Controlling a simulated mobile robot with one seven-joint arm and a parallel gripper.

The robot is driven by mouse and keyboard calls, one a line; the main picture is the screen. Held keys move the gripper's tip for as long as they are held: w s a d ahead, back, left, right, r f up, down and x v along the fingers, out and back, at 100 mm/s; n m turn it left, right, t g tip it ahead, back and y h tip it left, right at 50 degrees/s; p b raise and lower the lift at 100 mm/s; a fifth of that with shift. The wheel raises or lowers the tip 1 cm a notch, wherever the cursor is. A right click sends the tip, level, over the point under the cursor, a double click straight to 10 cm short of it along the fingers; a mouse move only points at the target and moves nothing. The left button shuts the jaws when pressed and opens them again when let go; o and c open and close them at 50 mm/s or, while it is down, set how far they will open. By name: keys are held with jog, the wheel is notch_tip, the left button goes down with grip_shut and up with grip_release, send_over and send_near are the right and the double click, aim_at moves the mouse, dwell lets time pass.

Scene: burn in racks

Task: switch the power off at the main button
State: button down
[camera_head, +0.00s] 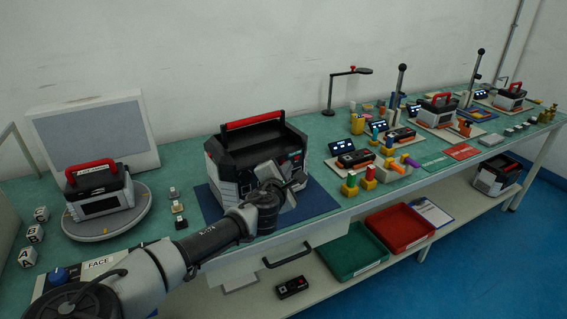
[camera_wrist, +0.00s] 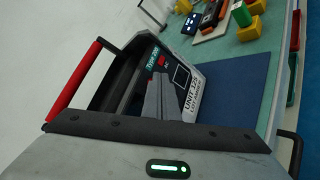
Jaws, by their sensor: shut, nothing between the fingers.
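A large black and grey unit (camera_head: 235,165) with a red carry handle (camera_head: 252,121) stands on a dark blue mat in the middle of the bench.
A smaller unit (camera_head: 99,190) with a red handle sits on a round turntable (camera_head: 140,207) at left. Several coloured blocks and small devices crowd the bench at right. Green (camera_head: 350,252) and red (camera_head: 401,228) trays stand on the lower shelf.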

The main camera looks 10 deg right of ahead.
jog(key=shift+s, duration=0.1)
jog(key=shift+s+d, duration=0.25)
jog(key=shift+s, duration=0.2)
jog(key=s+d, duration=0.2)
jog(key=s, duration=0.3)
jog(key=shift+s+d, duration=0.2)
jog(key=shift+s, duration=0.05)
dwell(0.6)
jog(key=s+p, duration=0.1)
jog(key=s+d+p, duration=0.1)
jog(key=s, duration=0.1)
jog(key=s+d+p, duration=0.1)
jog(key=s, duration=0.1)
jog(key=shift+s+r, duration=0.15)
jog(key=shift+r, duration=0.05)
